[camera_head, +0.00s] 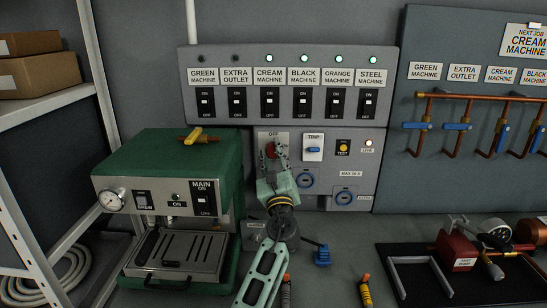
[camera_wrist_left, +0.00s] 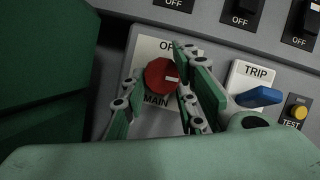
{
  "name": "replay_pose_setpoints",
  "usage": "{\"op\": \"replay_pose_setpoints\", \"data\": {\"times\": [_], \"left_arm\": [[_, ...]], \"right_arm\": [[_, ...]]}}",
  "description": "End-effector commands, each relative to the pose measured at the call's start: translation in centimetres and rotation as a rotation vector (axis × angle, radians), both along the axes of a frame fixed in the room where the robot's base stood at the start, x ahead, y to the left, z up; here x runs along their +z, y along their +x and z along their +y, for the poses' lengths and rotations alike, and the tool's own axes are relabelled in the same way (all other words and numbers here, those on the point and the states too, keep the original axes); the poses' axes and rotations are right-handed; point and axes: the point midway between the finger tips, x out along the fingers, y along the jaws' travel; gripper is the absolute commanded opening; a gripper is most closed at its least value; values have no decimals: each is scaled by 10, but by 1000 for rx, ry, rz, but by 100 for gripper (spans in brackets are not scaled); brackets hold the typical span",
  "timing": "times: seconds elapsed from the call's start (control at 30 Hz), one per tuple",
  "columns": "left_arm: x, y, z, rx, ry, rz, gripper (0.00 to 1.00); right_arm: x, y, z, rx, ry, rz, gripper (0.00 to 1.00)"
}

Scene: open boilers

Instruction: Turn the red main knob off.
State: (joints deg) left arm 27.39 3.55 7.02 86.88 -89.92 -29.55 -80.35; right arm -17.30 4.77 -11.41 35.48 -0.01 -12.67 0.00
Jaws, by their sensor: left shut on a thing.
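The round red main knob (camera_wrist_left: 160,75) sits on a pale plate on the grey wall panel, with "OF" readable above it and "MAIN" below. A white mark on the knob points right in the left wrist view. In the head view the knob (camera_head: 270,150) is partly covered by my left gripper (camera_head: 275,158). My left gripper (camera_wrist_left: 155,93) is shut on the knob, one finger at its left and one at its right. My right gripper is not in view.
A blue TRIP lever (camera_head: 314,149) and a yellow TEST button (camera_head: 343,147) sit right of the knob. Above is a row of breaker switches (camera_head: 270,102); several green lamps are lit. A green coffee machine (camera_head: 150,160) stands close on the left.

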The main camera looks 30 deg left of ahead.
Motion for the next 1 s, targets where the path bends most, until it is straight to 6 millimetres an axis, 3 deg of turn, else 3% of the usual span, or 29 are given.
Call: {"op": "replay_pose_setpoints", "data": {"times": [0.5,1.0], "left_arm": [[-7,1,-2,6,-357,-211,1],[-6,4,-6,8,-765,-455,1]], "right_arm": [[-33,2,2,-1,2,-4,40],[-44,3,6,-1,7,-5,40]]}}
